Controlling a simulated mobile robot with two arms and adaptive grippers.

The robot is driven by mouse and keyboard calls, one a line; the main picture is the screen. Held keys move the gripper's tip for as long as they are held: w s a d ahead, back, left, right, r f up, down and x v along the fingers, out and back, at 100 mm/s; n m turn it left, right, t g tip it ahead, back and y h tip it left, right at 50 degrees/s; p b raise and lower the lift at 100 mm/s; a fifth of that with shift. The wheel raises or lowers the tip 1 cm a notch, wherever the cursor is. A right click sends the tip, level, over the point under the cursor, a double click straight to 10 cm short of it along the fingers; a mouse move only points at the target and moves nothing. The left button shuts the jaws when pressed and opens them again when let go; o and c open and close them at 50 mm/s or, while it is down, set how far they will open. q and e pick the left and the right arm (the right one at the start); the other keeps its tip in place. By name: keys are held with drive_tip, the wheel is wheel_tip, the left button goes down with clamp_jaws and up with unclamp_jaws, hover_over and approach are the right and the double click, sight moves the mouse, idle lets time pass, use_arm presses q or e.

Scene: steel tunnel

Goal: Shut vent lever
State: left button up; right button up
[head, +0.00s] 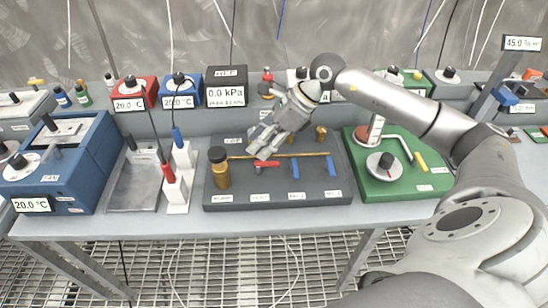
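A dark grey manifold plate (235,197) lies on the bench with a thin brass pipe (308,155) across it. A short red lever (268,163) lies along the pipe's direction. Two blue levers, one in the middle (295,168) and one at the right (331,166), point across the pipe toward me. Labels sit in front of the levers, too small to read, so I cannot tell which lever is the vent. My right gripper (261,147) comes down just above and behind the red lever, its fingers apart; contact is unclear. My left gripper is out of view.
A blue bath (68,165) is farther left, and a green stirrer base (395,181) is right. A pressure display (227,96) reads 0.0 kPa.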

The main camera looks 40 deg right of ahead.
sight(271, 163)
drive_tip(key=s+d+h, duration=0.1)
drive_tip(key=d+h, duration=0.2)
drive_tip(key=d, duration=0.5)
drive_tip(key=shift+g, duration=0.5)
drive_tip(key=p+x, duration=0.1)
drive_tip(key=x, duration=0.4)
drive_tip(key=p+x, duration=0.1)
drive_tip(key=x, duration=0.4)
drive_tip(key=shift+a+f, duration=0.3)
drive_tip(key=shift+a, duration=0.05)
drive_tip(key=shift+c, duration=0.3)
